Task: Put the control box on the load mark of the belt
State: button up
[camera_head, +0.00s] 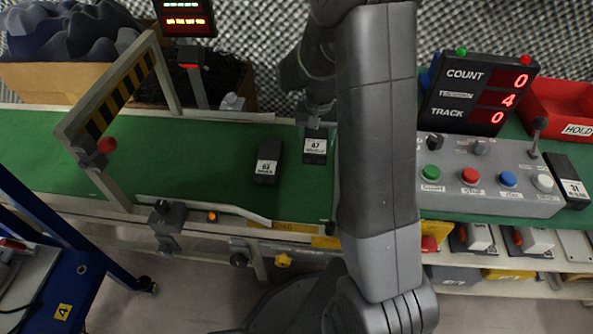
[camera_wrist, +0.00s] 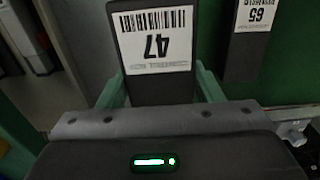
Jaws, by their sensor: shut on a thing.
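I cannot tell whether the box touches the belt. A yellow strip with faint lettering (camera_head: 290,226) lies at the belt's front edge. No clear load mark shows; my arm hides part of the belt.
A similar dark box (camera_head: 268,160) lies on the belt just left of the held one. A striped gate (camera_head: 115,90) spans the belt at left. A button panel (camera_head: 490,175), a count display (camera_head: 478,93) and a red HOLD bin (camera_head: 565,105) stand at right.

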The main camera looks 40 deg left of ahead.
aim_at(314, 169)
notch_tip(314, 169, down, 10)
jog(key=b, duration=0.3)
jog(key=shift+f+b, duration=0.1)
jog(key=shift+b, duration=0.2)
jog(key=shift+f, duration=0.1)
jog(key=o, duration=1.2)
jog(key=shift+f, duration=0.1)
notch_tip(314, 169, up, 12)
jog(key=p, duration=0.4)
jog(key=shift+r, duration=0.2)
